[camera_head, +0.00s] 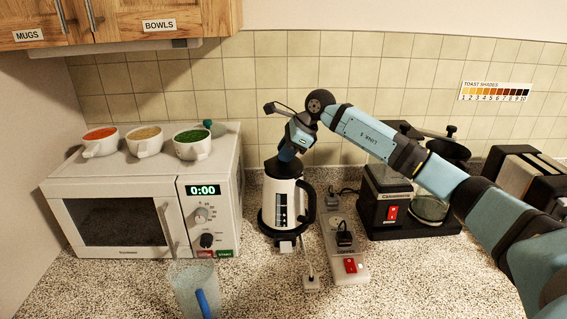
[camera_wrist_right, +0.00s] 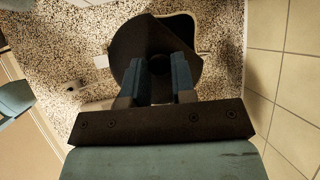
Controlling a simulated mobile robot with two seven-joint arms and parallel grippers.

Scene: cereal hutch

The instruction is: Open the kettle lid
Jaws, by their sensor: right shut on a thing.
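The kettle (camera_head: 283,205) is white with a black handle (camera_head: 309,202) on its right side and a graduated window on its front. It stands upright on a black base on the counter. Its black lid (camera_head: 283,168) shows at the top, and from above in the right wrist view (camera_wrist_right: 133,45). My right gripper (camera_head: 285,157) comes down from above. In the right wrist view its two blue fingers (camera_wrist_right: 158,80) are shut on the small knob (camera_wrist_right: 158,64) of the lid. I cannot tell whether the lid is lifted at all.
A microwave (camera_head: 222,165) with several filled cups on top stands left of the kettle. A power strip (camera_head: 343,255) and a black coffee maker (camera_head: 382,195) are to the right. A toaster (camera_head: 515,170) is further right.

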